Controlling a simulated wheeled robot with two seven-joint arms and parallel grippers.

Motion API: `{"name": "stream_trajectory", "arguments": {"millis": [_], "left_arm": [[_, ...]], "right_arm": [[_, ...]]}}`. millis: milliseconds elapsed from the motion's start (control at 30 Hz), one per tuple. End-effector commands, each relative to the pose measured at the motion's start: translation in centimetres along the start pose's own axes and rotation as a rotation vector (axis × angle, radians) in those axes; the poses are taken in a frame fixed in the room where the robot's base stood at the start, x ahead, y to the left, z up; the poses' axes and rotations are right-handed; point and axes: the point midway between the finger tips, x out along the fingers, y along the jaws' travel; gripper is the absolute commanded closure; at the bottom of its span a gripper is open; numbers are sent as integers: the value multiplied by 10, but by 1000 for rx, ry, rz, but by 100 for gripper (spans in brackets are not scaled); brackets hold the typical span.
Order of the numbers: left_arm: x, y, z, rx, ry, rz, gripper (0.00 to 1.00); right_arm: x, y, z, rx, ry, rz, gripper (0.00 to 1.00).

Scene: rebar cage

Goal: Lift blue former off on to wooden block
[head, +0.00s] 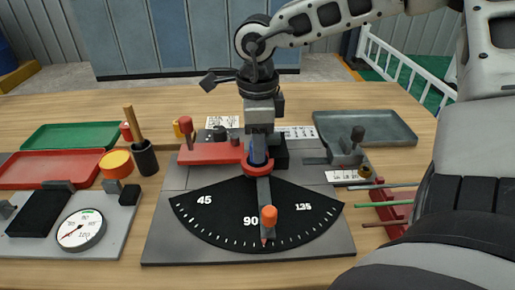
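The blue former (258,155) shows as a small dark blue piece inside a red ring at the pivot of the bending plate, above the pointer arm. My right gripper (260,136) points straight down from above at the pivot, right over the former. Its fingers are seen nearly edge-on, so whether they are closed on the former cannot be told. The former still sits down at the ring. I cannot make out a wooden block anywhere. My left gripper is not in view.
The bending plate (165,235) has a black angle dial (205,225), a red bar (205,153) and an orange-knobbed pointer (270,215). Red (45,170) and green (75,134) trays lie left, near a black cup (146,160). A grey tray (365,125) lies at right.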

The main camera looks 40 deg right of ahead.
Motion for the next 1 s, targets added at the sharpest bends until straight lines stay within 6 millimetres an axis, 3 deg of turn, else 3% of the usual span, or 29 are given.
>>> {"name": "stream_trajectory", "arguments": {"millis": [300,433,467,767,1000], "left_arm": [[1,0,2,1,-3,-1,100],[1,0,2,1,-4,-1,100],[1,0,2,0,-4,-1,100],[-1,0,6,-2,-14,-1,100],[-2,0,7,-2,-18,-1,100]], "right_arm": [[8,0,0,0,-1,0,62],[7,0,0,0,-1,0,98],[7,0,0,0,-1,0,100],[5,0,0,0,-2,-1,100],[-16,-1,1,1,-3,-5,100]]}}
